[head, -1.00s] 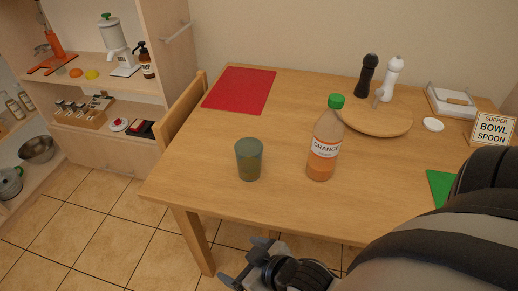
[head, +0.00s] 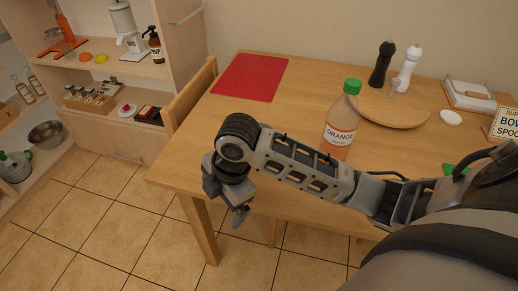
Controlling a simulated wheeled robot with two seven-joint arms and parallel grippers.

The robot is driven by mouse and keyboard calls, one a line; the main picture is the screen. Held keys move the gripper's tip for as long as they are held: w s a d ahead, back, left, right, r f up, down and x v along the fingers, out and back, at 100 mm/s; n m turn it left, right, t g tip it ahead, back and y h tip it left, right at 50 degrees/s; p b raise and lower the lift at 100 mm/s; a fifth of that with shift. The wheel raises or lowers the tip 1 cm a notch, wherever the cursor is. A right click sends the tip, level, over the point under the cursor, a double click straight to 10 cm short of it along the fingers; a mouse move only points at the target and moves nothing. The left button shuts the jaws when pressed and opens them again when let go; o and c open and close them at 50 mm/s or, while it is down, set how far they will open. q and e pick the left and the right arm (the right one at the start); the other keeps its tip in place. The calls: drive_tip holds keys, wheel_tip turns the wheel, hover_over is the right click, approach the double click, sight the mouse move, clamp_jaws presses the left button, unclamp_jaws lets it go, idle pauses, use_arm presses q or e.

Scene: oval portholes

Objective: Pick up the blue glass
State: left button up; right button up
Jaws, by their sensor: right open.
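The blue glass is not visible now; my right arm covers the part of the table where it stood, left of the orange bottle. My right gripper (head: 238,202) is at the table's front left edge, pointing down, with its fingers partly hidden by its own wrist. It is open, and nothing shows between its fingers. My left gripper is not in view.
The orange juice bottle (head: 341,124) with a green cap stands upright just behind my right forearm. A red placemat (head: 249,77) lies at the table's back left. A chair (head: 190,101) stands at the left edge.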

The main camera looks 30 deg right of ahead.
drive_tip(key=w+d+r+n+g+h, duration=0.2)
drive_tip(key=w+d+r+n, duration=0.7)
drive_tip(key=d+r, duration=0.6)
drive_tip(key=shift+m, duration=0.5)
drive_tip(key=shift+w+d+f, duration=0.1)
drive_tip(key=shift+d+f, duration=0.05)
drive_tip(key=shift+f, duration=3.8)
drive_tip(key=shift+w+d+f, duration=0.1)
drive_tip(key=shift+d+f, duration=0.05)
drive_tip(key=shift+f, duration=3.75)
drive_tip(key=c, duration=1.3)
